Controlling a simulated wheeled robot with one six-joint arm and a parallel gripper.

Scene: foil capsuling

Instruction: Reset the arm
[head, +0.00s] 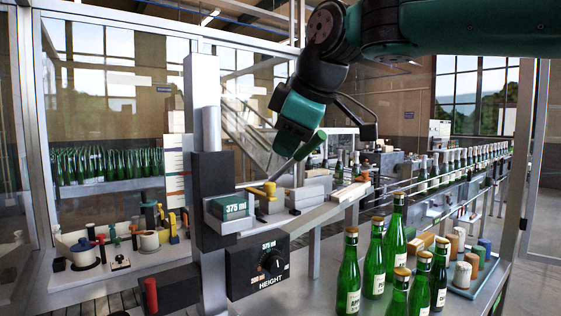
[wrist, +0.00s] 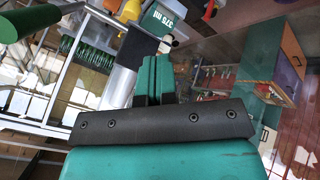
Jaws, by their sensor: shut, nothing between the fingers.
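My gripper (wrist: 154,68) is shut and empty in the wrist view, its two teal fingers pressed together. In the head view my teal arm reaches in from the upper right. Its end hangs above the filling-line station, over a green block marked 375 ml (head: 230,207) and a yellow-handled part (head: 263,190). The fingertips are small and hard to make out there. The 375 ml block also shows in the wrist view (wrist: 166,19), beyond the fingers. A black HEIGHT dial box (head: 258,266) reads 375 ml above the knob.
Several gold-topped green bottles (head: 376,262) stand at the front right. A conveyor with more bottles (head: 459,160) runs to the back right. A grey column (head: 210,160) rises left of the arm's end. A tool bench (head: 110,275) is at left.

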